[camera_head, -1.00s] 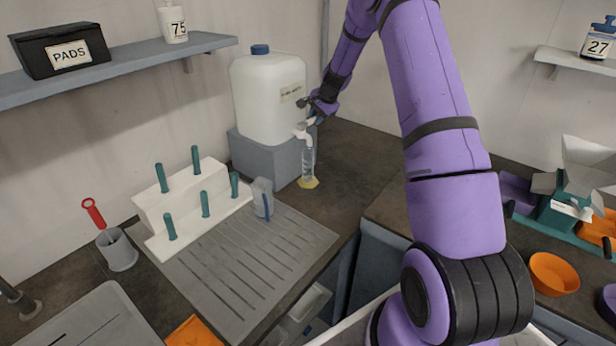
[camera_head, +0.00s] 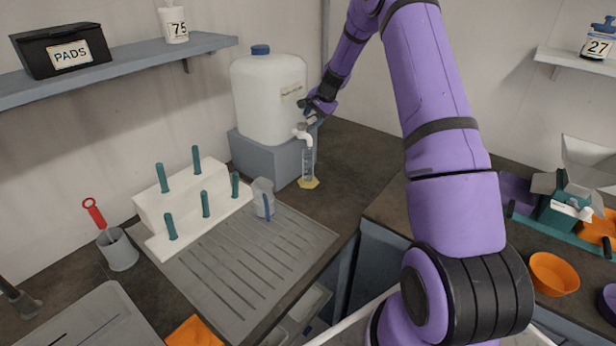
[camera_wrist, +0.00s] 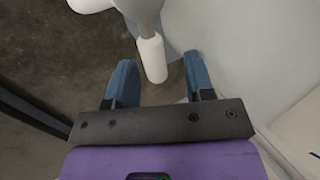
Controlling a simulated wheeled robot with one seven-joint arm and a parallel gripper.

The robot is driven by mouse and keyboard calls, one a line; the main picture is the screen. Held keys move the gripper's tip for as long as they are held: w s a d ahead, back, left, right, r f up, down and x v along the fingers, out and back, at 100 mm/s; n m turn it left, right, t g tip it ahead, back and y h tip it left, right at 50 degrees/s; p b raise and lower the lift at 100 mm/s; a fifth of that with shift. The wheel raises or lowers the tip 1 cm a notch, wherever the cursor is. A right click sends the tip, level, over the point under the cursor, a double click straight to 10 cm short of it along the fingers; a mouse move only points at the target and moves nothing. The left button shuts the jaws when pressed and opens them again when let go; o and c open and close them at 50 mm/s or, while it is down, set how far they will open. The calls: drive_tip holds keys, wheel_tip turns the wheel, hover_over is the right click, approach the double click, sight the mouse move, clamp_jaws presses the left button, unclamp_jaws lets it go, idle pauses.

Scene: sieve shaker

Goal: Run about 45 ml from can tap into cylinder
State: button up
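The can (camera_head: 262,105) is a white jerrycan with a blue cap, standing on a grey block at the back of the counter. Its white tap (camera_head: 303,135) points down over the cylinder (camera_head: 307,165). The cylinder is clear, upright on a yellow base under the tap; its liquid level is too small to read. My gripper (camera_head: 314,113) is at the tap, just above and right of it. In the wrist view, the gripper's blue fingertips (camera_wrist: 160,75) are spread apart, with a white cylindrical part, seemingly of the tap, (camera_wrist: 152,59) between and beyond them, apart from both.
A white rack with teal pegs (camera_head: 190,200), a clear jug (camera_head: 263,198) and a grey draining board (camera_head: 235,265) stand left of the cylinder. A grey shelf (camera_head: 120,65) hangs above. Dark counter right of the cylinder is clear.

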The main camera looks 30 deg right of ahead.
drive_tip(key=shift+d+r, duration=0.1)
drive_tip(key=shift+d, duration=0.1)
drive_tip(key=shift+s+r, duration=0.1)
drive_tip(key=shift+r, duration=0.1)
drive_tip(key=v, duration=1)
drive_tip(key=shift+a, duration=0.1)
